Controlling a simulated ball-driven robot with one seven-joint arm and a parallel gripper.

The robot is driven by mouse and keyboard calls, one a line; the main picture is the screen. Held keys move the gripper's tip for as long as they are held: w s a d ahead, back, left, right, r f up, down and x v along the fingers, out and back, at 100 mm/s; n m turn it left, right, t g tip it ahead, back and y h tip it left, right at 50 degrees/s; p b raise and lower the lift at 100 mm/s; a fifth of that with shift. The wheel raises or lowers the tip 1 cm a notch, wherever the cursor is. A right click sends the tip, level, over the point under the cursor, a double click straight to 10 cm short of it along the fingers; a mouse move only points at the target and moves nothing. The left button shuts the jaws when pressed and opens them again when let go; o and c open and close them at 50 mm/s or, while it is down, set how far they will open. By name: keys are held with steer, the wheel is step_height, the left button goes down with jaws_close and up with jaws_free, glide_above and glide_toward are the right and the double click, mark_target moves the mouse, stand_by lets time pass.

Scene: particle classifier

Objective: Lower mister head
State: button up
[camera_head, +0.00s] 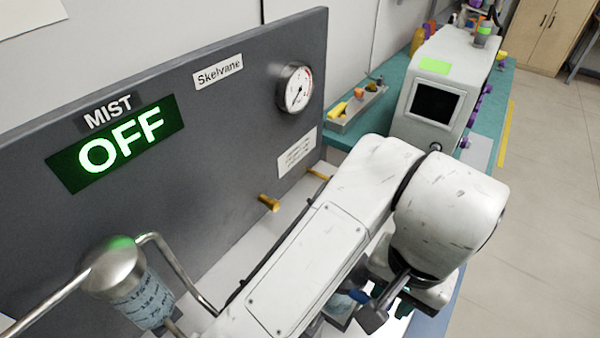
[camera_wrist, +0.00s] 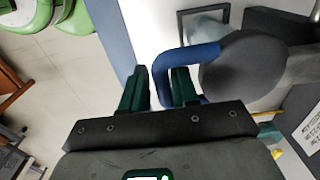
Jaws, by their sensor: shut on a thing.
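The mister head (camera_wrist: 243,66) looks like a dark grey round piece with a bent blue handle (camera_wrist: 190,54) in the wrist view. My gripper (camera_wrist: 160,90) has its two dark green fingers on either side of the handle's lower leg and is shut on it. My arm hides most of the gripper there. A grey metal arm runs right from the head in the wrist view.
A dark panel (camera_head: 235,140) stands at the back with a lit "MIST OFF" sign (camera_head: 120,142) and a dial gauge (camera_head: 296,88). A metal-capped bottle (camera_head: 118,268) with bent pipes stands at lower left. A white machine (camera_head: 440,60) sits on the teal bench; open floor lies right.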

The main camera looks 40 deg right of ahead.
steer(key=shift+s+d+f, duration=0.25)
steer(key=shift+f, duration=0.25)
steer(key=o, duration=0.5)
steer(key=shift+a, duration=0.1)
steer(key=r+p, duration=0.3)
steer(key=shift+w+r, duration=0.15)
steer(key=shift+w, duration=0.25)
steer(key=shift+w+r+p, duration=0.1)
steer(key=shift+r+p, duration=0.5)
steer(key=shift+p, duration=0.05)
step_height(320, 180, up, 3)
steer(key=p, duration=0.2)
steer(key=shift+a+p, duration=0.1)
steer(key=shift+p, duration=0.25)
steer(key=shift+f, duration=0.1)
steer(key=shift+s, duration=0.2)
